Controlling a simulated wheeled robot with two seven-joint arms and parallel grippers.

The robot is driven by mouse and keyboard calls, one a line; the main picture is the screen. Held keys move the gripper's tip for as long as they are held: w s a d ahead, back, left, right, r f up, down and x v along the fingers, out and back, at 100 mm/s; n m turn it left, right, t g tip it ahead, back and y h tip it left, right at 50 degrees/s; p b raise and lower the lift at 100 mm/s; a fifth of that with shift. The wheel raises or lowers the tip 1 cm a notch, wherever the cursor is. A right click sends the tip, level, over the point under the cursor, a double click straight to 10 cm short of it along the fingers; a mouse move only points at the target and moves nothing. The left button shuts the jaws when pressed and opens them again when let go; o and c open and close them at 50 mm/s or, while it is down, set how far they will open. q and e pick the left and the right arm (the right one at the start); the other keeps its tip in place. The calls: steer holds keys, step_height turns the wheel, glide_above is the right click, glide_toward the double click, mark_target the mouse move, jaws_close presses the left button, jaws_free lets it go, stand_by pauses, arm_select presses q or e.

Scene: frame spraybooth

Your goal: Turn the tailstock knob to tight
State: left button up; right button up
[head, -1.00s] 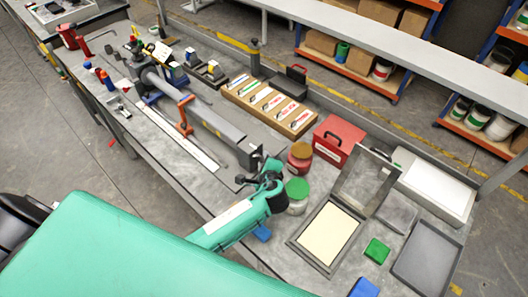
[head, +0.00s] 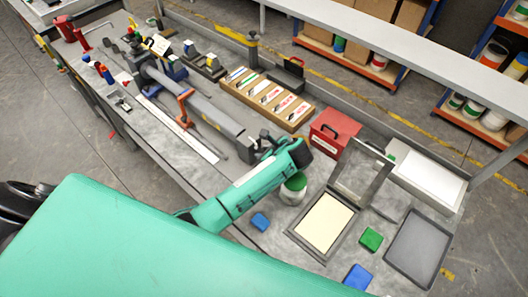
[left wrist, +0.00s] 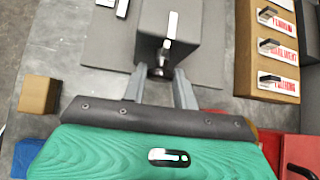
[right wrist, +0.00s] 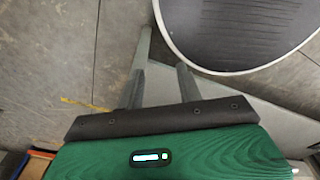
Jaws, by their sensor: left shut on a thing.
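The tailstock (head: 232,133) is the grey block at the near end of the long grey lathe bed on the bench. In the left wrist view it is a dark grey block (left wrist: 185,45) with white-and-black marks on top. The tailstock knob (left wrist: 159,69) sticks out of its end face, small and dark. My left gripper (left wrist: 160,84) has a finger on each side of the knob and is shut on it. In the head view my left gripper (head: 263,143) is at the tailstock's end, partly hidden by my wrist. My right gripper (right wrist: 165,65) is open and empty, seen only in its wrist view.
A cardboard tray of labelled tools (head: 262,108), a red box (head: 335,133), a green-lidded jar (head: 293,188) and a framed cream panel (head: 325,222) stand close by. Blue and green blocks lie near the front edge. A large round, light-rimmed thing (right wrist: 235,30) is by my right gripper.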

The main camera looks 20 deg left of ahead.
arm_select(q)
steer(key=shift+g, duration=0.5)
steer(key=shift+y, duration=0.3)
steer(key=o, duration=1)
steer(key=shift+c, duration=0.2)
steer(key=shift+w, duration=0.1)
steer(key=b+v, duration=0.2)
steer(key=v, duration=1.2)
